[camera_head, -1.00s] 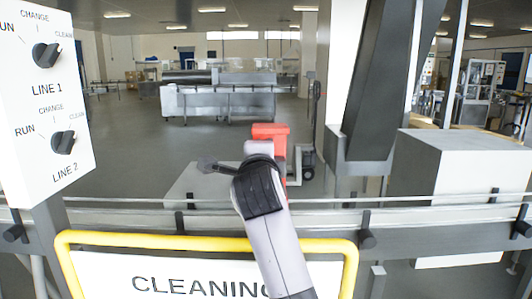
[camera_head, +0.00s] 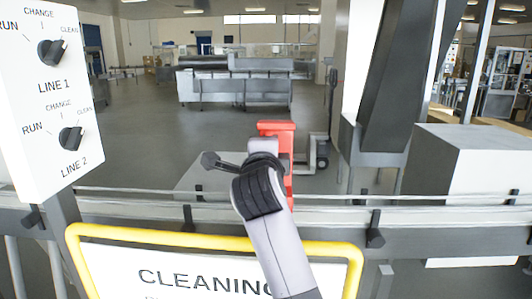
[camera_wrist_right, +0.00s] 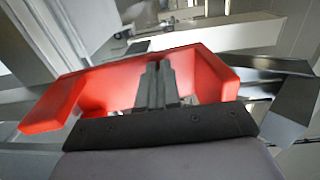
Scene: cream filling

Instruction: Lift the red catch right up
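The red catch (camera_head: 278,128) stands upright behind the rail, near the middle of the head view. In the right wrist view it is a red bracket (camera_wrist_right: 205,65) with a top bar and side arms framing an opening. My right gripper (camera_head: 262,150) is right at the catch, on its near side. In the right wrist view its two fingers (camera_wrist_right: 157,72) are together, pointing into the bracket under the top bar. Nothing shows between them; contact with the bar cannot be told. My left gripper is not in view.
A yellow-framed CLEANING sign (camera_head: 100,236) hangs below the rail (camera_head: 340,199) in front. A white panel with LINE 1 and LINE 2 knobs (camera_head: 35,100) stands at left. A grey column (camera_head: 398,80) and a box-shaped housing (camera_head: 480,165) are at right.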

